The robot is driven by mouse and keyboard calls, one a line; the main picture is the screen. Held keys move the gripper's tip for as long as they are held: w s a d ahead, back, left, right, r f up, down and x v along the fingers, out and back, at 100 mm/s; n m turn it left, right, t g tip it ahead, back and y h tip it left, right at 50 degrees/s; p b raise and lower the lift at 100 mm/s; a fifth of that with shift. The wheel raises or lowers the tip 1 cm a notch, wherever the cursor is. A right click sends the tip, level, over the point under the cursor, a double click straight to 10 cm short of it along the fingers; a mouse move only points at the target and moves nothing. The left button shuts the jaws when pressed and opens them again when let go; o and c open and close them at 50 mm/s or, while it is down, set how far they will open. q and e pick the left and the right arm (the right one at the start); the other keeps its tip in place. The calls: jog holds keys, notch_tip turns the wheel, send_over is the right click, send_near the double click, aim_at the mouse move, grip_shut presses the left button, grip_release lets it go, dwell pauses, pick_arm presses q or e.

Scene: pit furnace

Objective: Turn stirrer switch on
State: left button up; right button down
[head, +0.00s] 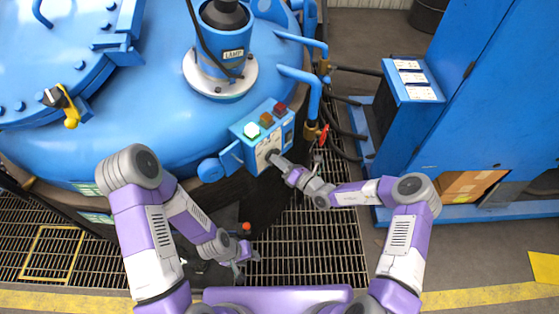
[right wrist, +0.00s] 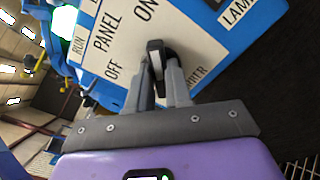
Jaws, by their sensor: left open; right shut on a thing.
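The stirrer switch (right wrist: 156,50) is a black knob with a white mark on the pale face of the blue control box (head: 243,153). OFF is printed to its left and ON above it in the right wrist view. A label ending in "RRER" below it is partly hidden by a finger. My right gripper (head: 274,159) is shut on the knob, and its two fingers (right wrist: 160,75) straddle it in the right wrist view. I cannot tell exactly which way the knob points. My left gripper (head: 241,265) is open and empty, low over the floor grating.
The box top carries a lit green lamp (head: 251,130), an amber lamp (head: 266,118) and a red lamp (head: 280,107). The large blue furnace vessel (head: 130,140) stands behind it. Pipes with a red-handled valve (head: 323,134) and a blue cabinet (head: 480,90) are to the right.

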jog(key=c, duration=1)
grip_release()
jog(key=shift+c, duration=0.2)
jog(key=v, duration=0.7)
jog(key=shift+s+d+p, duration=0.2)
jog(key=shift+p, duration=0.1)
jog(key=s+a+f+n+g, duration=0.3)
jog(key=s+n+g, duration=0.35)
jog(key=s, duration=0.25)
jog(key=s+a+f+n+g, duration=0.3)
jog(key=s+a+n+g, duration=0.1)
jog(key=s+n+g, duration=0.3)
jog(key=s+d+f+n+h, duration=0.3)
jog(key=s+d+n+h, duration=0.1)
jog(key=n, duration=0.6)
jog(key=s+d+f+n+t+h+b, duration=0.1)
jog(key=s+d+n+h, duration=0.3)
jog(key=n, duration=0.6)
jog(key=shift+s+d+f+h, duration=0.4)
jog(key=shift+s+d+f, duration=0.3)
jog(key=shift+d+f, duration=0.3)
